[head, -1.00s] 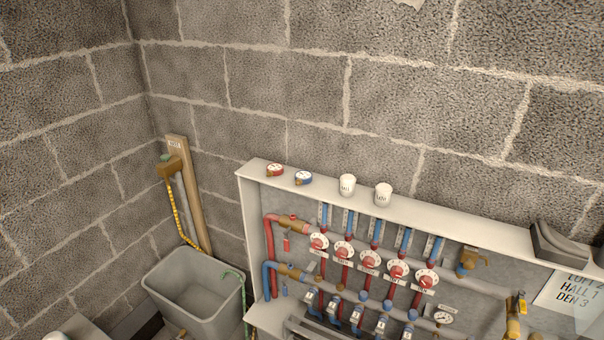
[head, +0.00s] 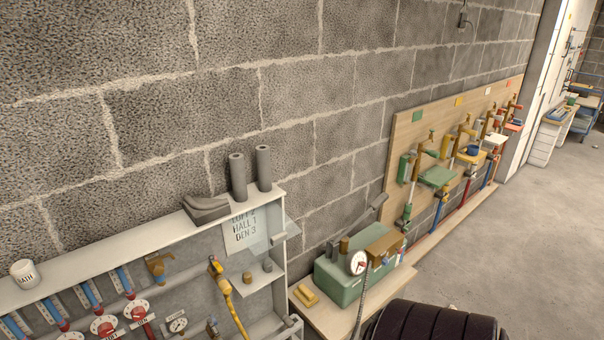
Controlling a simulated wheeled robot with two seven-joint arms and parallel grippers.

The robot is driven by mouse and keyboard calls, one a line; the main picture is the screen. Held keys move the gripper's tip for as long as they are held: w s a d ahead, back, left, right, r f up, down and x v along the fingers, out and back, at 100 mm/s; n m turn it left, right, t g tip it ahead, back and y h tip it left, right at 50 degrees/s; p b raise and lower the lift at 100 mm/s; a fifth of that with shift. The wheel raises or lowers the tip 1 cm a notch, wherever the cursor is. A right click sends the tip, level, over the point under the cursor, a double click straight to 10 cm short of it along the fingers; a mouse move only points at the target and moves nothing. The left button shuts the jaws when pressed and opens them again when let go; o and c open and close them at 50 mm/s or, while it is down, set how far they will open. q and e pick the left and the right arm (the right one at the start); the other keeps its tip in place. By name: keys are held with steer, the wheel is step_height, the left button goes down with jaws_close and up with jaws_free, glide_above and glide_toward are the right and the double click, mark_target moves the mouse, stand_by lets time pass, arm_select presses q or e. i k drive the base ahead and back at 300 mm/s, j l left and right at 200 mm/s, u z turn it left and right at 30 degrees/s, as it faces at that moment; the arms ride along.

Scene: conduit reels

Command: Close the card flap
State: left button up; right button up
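A white card (head: 243,232) lettered "LOFT 2, HALL 1, DEN 3" is at the upper right of the open white manifold cabinet (head: 160,232) in the head view. A clear, see-through flap (head: 291,228) shows faintly at the card's right side. It seems to stand out from the card, swung open towards the right, and its edges are hard to make out. Neither of my grippers is in view.
A green pump box (head: 345,283) sits right of the cabinet. A black ribbed coil (head: 435,324) is in front. Floor is clear at right.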

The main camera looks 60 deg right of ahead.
mark_target(277, 238)
steer(key=z, duration=1.55)
